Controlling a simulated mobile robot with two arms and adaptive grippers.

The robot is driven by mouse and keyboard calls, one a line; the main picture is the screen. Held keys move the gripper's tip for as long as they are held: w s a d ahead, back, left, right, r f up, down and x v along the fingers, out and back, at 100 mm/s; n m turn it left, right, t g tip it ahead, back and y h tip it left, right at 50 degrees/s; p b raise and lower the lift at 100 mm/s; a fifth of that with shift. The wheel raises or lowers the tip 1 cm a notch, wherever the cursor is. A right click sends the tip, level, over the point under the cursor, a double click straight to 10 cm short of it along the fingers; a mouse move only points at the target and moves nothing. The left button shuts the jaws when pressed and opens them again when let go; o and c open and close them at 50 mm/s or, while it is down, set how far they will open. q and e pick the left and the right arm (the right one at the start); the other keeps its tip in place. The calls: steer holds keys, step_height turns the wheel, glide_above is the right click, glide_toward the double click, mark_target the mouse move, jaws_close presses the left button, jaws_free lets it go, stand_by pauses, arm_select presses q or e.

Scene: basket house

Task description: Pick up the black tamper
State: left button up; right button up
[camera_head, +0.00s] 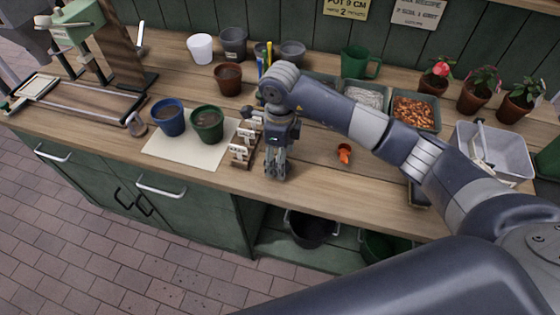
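My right gripper (276,172) points down over the front part of the wooden bench, just right of a small wooden rack (243,148) with white labels. Its fingers are small and close together here, and I cannot tell whether they are open or hold anything. I cannot pick out the black tamper for certain; it may be hidden behind my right gripper or arm. A dark item (419,194) shows partly under my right arm near the bench's front edge, but I cannot tell what it is. My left gripper is not in view.
A blue pot (168,117) and a green pot (207,124) of soil stand on a pale sheet (172,152) to the left. A small orange item (344,153) lies right of the gripper. Trays, a grey bin (505,150) and potted flowers (474,96) fill the right and back.

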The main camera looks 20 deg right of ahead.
steer(key=c, duration=1.2)
steer(key=shift+r, duration=0.1)
steer(key=shift+c, duration=0.3)
steer(key=shift+r+b, duration=0.5)
steer(key=shift+r, duration=0.25)
steer(key=shift+s+a+r+b, duration=0.15)
steer(key=shift+r+b, duration=0.15)
steer(key=shift+r, duration=0.15)
steer(key=shift+s+a+r+b, duration=0.15)
steer(key=shift+r+b, duration=0.1)
steer(key=shift+r, duration=0.2)
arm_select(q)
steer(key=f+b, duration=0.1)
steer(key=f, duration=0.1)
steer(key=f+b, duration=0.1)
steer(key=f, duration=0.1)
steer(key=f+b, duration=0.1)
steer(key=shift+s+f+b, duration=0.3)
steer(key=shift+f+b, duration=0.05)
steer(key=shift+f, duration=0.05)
arm_select(e)
steer(key=s+a+r, duration=0.1)
steer(key=s+a, duration=0.7)
steer(key=a, duration=0.4)
steer(key=shift+s+a+r, duration=0.25)
steer(key=shift+s+r, duration=0.05)
steer(key=shift+s, duration=0.05)
